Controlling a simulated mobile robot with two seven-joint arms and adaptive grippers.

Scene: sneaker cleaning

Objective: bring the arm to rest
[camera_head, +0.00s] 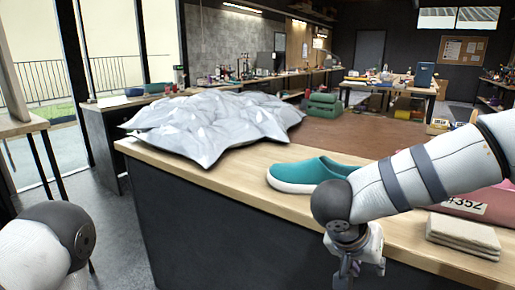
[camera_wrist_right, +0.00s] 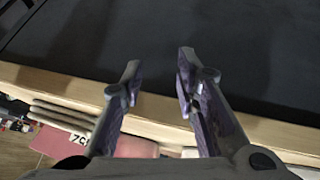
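My right arm (camera_head: 410,180) comes in from the right, over the front of the workbench. My right gripper (camera_head: 350,268) hangs down in front of the bench's dark front panel. In the right wrist view its two fingers (camera_wrist_right: 158,72) stand apart with nothing between them. My left arm (camera_head: 45,245) shows only as a white link and dark joint at the lower left; its gripper is outside the picture. A teal shoe with a white sole (camera_head: 305,173) lies on the bench, partly hidden behind my right arm.
The wooden bench top (camera_head: 235,187) has a clear strip along its front edge. A crumpled silver sheet (camera_head: 215,120) lies at its left. Folded beige cloths (camera_head: 463,233) and a pink item with a number label (camera_head: 490,205) lie at the right. A green case (camera_head: 322,106) stands behind.

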